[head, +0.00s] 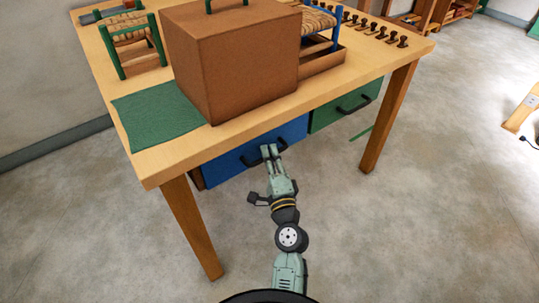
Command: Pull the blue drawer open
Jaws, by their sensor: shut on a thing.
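The blue drawer (228,165) is under the tabletop on the left side of the table's front. Its dark bar handle (247,160) shows on the drawer front. My gripper (270,152) reaches up from below and is shut on the handle toward its right part. The fingertips cover part of the handle. The drawer front appears to sit under the table edge; from this angle I cannot tell exactly how far out it stands.
A green drawer (340,108) is to the right of the blue one. The wooden table (160,165) carries a brown box (235,70), a green mat (158,113), small woven stools and several dark knobs. Table legs stand on both sides. The floor in front is clear.

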